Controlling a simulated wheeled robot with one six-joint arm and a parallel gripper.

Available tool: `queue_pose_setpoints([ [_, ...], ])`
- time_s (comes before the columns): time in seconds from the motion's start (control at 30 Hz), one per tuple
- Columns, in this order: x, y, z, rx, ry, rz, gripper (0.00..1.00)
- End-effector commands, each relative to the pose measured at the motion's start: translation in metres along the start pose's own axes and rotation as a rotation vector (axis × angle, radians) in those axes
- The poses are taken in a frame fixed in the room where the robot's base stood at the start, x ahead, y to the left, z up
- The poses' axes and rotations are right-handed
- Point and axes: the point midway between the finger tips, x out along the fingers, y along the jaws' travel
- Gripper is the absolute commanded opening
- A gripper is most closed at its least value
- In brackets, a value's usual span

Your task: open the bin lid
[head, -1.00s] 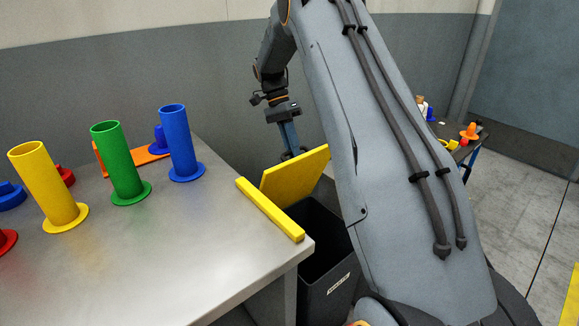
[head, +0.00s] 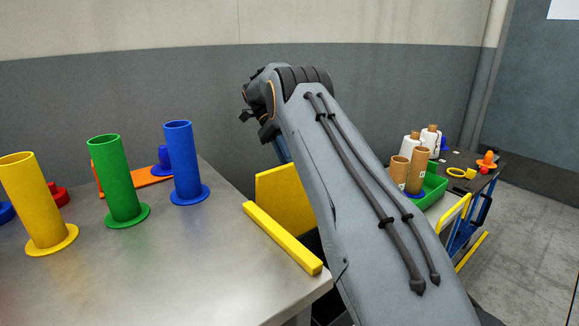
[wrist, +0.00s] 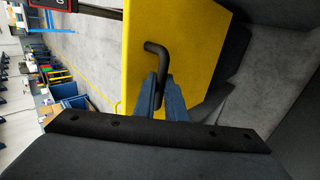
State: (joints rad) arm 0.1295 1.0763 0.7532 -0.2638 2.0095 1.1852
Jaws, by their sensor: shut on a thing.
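The yellow bin lid (head: 285,198) stands raised, close to upright, past the right edge of the metal table. It fills the middle of the wrist view (wrist: 190,40), with a bent black handle (wrist: 157,50) on its face. My gripper (wrist: 160,88) is shut on this handle, its blue fingers on either side of the handle's lower part. In the head view only a bit of a blue finger shows above the lid; my arm hides the rest. The dark bin (head: 312,241) is mostly hidden behind the table corner and my arm.
A yellow bar (head: 283,238) lies along the table's (head: 190,270) right edge. Yellow (head: 38,205), green (head: 115,180) and blue (head: 183,162) tubes stand on the table. At right, a green crate (head: 434,188) holds bobbins, near a blue-framed cart.

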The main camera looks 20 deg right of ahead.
Motion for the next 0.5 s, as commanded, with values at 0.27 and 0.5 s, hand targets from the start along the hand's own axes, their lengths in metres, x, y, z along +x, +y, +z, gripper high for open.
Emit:
queue_pose_setpoints([
  [0.27, 0.0059, -0.0042, -0.0022, -0.001, 0.002, 0.005, 0.0],
  [0.5, 0.0034, -0.0033, -0.0001, -0.002, 0.003, 0.003, 0.29],
])
